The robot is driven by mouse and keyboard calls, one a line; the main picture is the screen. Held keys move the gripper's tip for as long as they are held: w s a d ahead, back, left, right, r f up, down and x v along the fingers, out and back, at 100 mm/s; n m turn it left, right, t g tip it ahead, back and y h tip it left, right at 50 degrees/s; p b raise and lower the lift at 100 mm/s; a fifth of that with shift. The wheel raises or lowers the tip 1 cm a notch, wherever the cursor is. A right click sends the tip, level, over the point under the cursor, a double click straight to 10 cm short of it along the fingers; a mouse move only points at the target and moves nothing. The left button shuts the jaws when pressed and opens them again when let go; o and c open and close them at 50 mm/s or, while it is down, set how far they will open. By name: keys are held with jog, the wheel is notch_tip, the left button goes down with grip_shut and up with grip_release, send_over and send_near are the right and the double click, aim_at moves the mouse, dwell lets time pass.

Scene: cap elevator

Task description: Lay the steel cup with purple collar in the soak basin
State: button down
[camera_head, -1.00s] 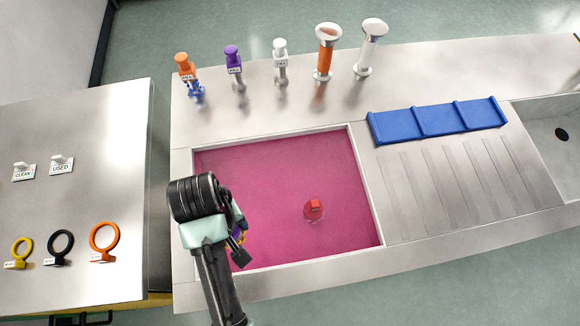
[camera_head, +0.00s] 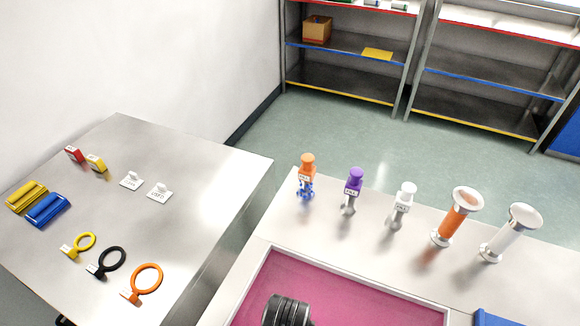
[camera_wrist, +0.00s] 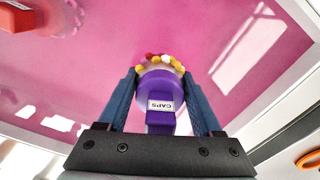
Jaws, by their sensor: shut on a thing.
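My gripper (camera_wrist: 160,78) is shut on a purple part with a white "CAPS" label, which I take for the steel cup's purple collar (camera_wrist: 160,88). Red, yellow and white beads or caps show at its far end. No steel shows, and I cannot tell whether it touches the basin floor. The soak basin (camera_head: 252,280) has a pale rim and pink inside, and is cut off at the bottom of the head view. Its pink inside (camera_wrist: 105,45) fills most of the wrist view. In the head view only my black wrist shows over the basin; the fingers are out of frame.
A red block-like piece (camera_wrist: 30,18) is in the basin at the wrist view's upper left. Behind the basin stand an orange-topped dispenser (camera_head: 306,175), a purple one (camera_head: 352,190), a white one (camera_head: 402,205) and two tall cylinders. A side table (camera_head: 200,210) holds rings and labels.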

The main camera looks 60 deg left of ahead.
jog(key=shift+w+f, duration=0.15)
jog(key=shift+f, duration=2.7)
jog(key=shift+f, duration=0.15)
jog(key=shift+c, duration=0.2)
grip_release()
